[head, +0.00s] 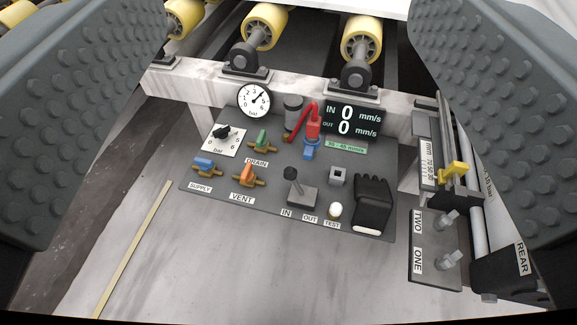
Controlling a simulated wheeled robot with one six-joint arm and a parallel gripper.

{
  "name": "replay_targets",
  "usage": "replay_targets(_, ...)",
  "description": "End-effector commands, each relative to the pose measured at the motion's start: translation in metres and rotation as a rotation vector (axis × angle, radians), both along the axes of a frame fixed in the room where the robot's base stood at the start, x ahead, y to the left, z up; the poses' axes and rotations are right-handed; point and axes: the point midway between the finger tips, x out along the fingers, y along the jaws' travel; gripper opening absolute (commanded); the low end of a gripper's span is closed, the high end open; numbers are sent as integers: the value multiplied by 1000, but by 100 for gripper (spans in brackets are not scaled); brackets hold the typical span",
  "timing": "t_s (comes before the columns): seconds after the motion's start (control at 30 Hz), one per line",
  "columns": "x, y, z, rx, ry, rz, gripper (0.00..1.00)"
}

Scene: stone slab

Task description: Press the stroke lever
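A lever (292,182) with a round black knob stands on a grey base on the control panel, with the labels IN and OUT below it. I take it to be the stroke lever; no label names it so. It stands nearly upright, leaning slightly left in the picture. The dark panel (265,203) lies on a pale stone-like slab. My gripper (288,130) is open, its two dark studded fingers at the left and right edges of the view. Nothing is between them at close range, and neither finger appears to touch the panel.
A scale with a yellow pointer (454,172) stands right.

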Motion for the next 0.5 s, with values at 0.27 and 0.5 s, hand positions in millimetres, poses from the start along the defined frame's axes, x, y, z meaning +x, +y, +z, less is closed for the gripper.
replay_targets(0.27,0,0,0,-1,1,0,55)
replay_targets(0.5,21,2,-12,-56,74,11,8)
